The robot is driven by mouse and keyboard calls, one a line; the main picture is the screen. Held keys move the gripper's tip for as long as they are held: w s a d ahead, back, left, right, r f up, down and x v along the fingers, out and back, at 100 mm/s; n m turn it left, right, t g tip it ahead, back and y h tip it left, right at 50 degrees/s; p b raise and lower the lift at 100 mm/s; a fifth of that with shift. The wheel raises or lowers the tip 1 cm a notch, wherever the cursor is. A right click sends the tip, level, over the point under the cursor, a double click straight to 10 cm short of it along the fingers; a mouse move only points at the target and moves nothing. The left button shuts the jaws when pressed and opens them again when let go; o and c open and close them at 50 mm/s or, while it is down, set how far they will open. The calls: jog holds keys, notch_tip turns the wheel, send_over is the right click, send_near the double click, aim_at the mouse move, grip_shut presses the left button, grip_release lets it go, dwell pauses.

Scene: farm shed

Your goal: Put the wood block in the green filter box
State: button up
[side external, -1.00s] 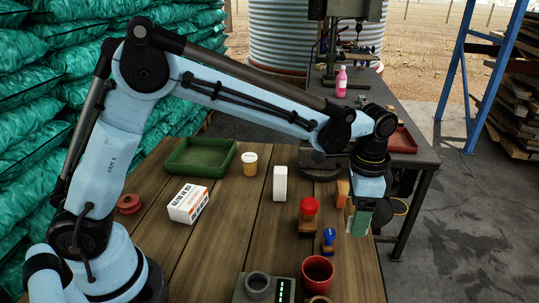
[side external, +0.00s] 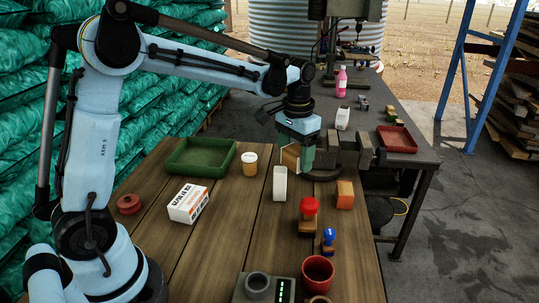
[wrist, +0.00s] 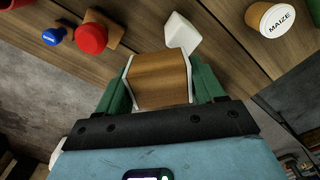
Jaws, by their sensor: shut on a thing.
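The wood block (side external: 290,157) is brown with pale edges. My gripper (side external: 297,161) is shut on it and holds it over the far part of the wooden table, just behind the upright white object (side external: 280,184). In the wrist view, the wood block (wrist: 160,79) sits between the two green fingers of my gripper (wrist: 163,92). The green box (side external: 176,170) is a shallow open tray at the far left of the table. It looks empty. My gripper is to the right of it and apart from it.
A yellowish tub (side external: 250,168) stands between the green box and the white object. A red stamp (side external: 308,208), blue stamp (side external: 329,238), orange block (side external: 345,195) and red cup (side external: 318,270) stand at right.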

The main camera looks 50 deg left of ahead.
jog(key=s+a+n, duration=0.3)
jog(key=a+n, duration=0.2)
jog(key=a, duration=0.8)
jog(key=n, duration=0.4)
send_over(204, 161)
jog(key=f, duration=0.6)
jog(key=shift+w+d, duration=0.1)
jog(key=shift+d, duration=0.1)
jog(key=shift+a+f, duration=0.4)
jog(key=shift+f, duration=1.95)
jog(key=o, duration=0.6)
jog(key=shift+f, duration=0.15)
jog(key=o, duration=0.4)
